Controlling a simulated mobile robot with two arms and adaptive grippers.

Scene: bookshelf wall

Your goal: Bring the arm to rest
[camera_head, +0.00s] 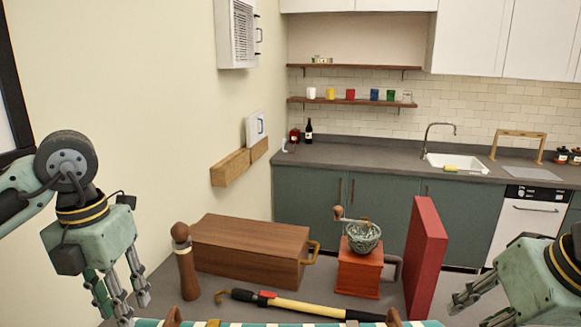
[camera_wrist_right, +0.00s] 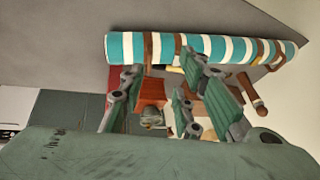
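My left gripper (camera_head: 120,292) hangs at the left of the head view, fingers pointing down and spread, with nothing between them. It is left of the wooden pepper mill on the table. My right gripper (camera_head: 480,304) is at the lower right of the head view, partly cut off by the frame edge. Its fingers also show in the right wrist view (camera_wrist_right: 168,95), spread apart and empty. The table items seen between them there stand beyond the fingertips.
The grey table holds a wooden box (camera_head: 245,250), pepper mill (camera_head: 186,265), coffee grinder (camera_head: 358,270), red upright panel (camera_head: 425,255) and yellow-black tool (camera_head: 300,306). A teal-white striped roll (camera_wrist_right: 200,47) lies along the near side. A counter with sink (camera_head: 458,162) stands behind.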

